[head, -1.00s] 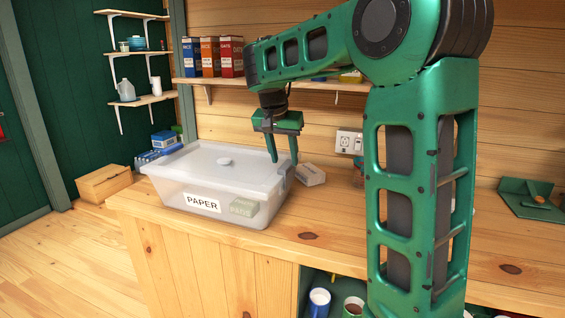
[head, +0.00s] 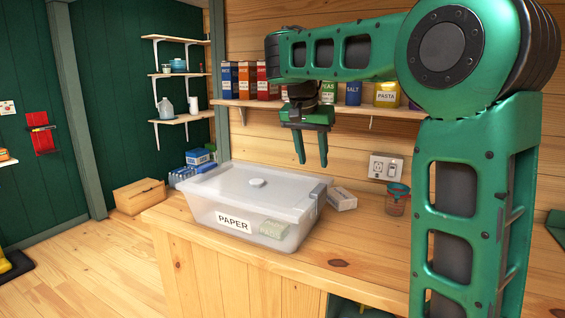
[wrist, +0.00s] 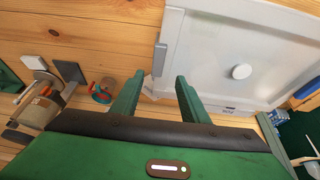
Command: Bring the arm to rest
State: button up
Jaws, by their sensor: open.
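My green arm reaches across the upper right of the head view and bends down to my gripper (head: 312,162). The gripper hangs fingers down, open and empty, above the counter behind the right end of a clear lidded box (head: 215,216) labelled PAPER. The lid is on the box, and a green pack shows inside it. In the wrist view the two green fingers (wrist: 155,100) stand apart with nothing between them, and the white box lid (wrist: 205,60) with its round knob lies below, to the right.
The box stands on a wooden counter (head: 180,240). A small pale box (head: 342,199) and a jar with a teal lid (head: 397,200) are to its right. A shelf (head: 240,102) with tins and boxes runs behind the gripper. A cardboard box (head: 140,196) is on the left.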

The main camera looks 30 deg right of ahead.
jog(key=s+d+f+n+g+y, duration=0.1)
jog(key=s+d+f, duration=0.1)
jog(key=s+f, duration=0.45)
jog(key=s+d+f+n, duration=0.1)
jog(key=s+f, duration=0.2)
jog(key=s, duration=0.7)
jog(key=s+d+f+n+g+y, duration=0.1)
jog(key=s+d+f, duration=0.1)
jog(key=s+f, duration=0.45)
jog(key=s+a+f+y, duration=0.1)
jog(key=s+a+f, duration=0.1)
jog(key=s, duration=0.3)
jog(key=s+a+f+n, duration=0.1)
jog(key=s+a+f, duration=0.1)
jog(key=s, duration=0.4)
jog(key=shift+s+a+f+g+y, duration=0.3)
jog(key=shift+a+f+y, duration=0.1)
jog(key=shift+f, duration=0.3)
